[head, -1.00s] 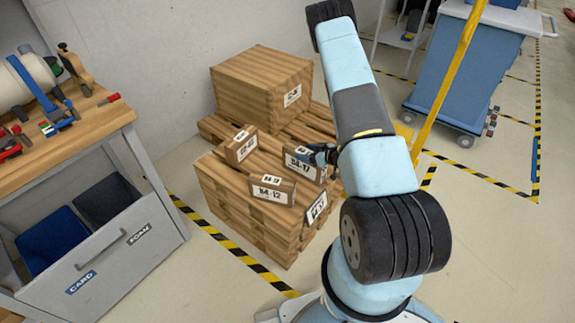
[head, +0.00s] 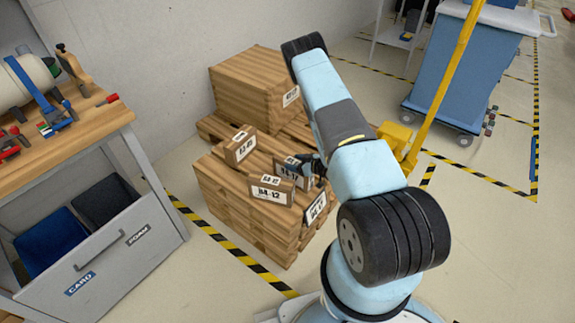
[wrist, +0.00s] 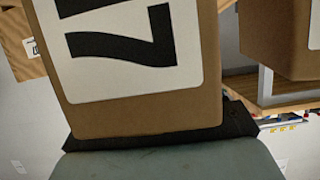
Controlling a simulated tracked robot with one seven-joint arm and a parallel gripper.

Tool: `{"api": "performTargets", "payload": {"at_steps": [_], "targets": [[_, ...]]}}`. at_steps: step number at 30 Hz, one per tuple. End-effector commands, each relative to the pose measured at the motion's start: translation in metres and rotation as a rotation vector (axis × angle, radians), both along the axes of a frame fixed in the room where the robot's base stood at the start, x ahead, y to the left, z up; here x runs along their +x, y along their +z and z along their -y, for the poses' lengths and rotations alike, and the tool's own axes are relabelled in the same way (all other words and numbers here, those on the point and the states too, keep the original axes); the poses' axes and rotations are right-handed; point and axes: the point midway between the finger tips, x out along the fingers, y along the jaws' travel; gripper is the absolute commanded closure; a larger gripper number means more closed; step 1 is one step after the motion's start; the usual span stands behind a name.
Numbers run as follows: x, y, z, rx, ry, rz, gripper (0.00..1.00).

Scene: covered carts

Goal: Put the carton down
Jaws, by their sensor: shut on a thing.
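My gripper (head: 313,166) is shut on a brown carton (head: 291,166) with a white label, over the front stack of wooden pallets (head: 235,196). The carton is partly hidden behind another carton marked 34-12 (head: 271,189) in the head view. In the wrist view the held carton (wrist: 205,100) fills the middle, its large black digits upside down, above the dark jaw part. I cannot tell whether its underside touches the pallet top. A third carton (head: 240,147) stands to its left on the same stack.
A larger wooden crate-like stack (head: 255,85) stands behind. A workbench (head: 95,110) with tools and an open drawer (head: 115,250) is at left. A yellow post (head: 440,95) and a blue covered cart (head: 460,70) are at right. Striped tape edges the floor.

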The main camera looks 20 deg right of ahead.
Motion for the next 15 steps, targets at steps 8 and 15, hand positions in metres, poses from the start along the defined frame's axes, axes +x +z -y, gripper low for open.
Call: {"api": "performTargets", "payload": {"at_steps": [8,15], "targets": [[0.0004,-0.0002,0.0005,0.0,-0.001,0.001,0.29],[0.0002,-0.0001,0.0006,0.0,-0.001,0.001,0.09]]}}
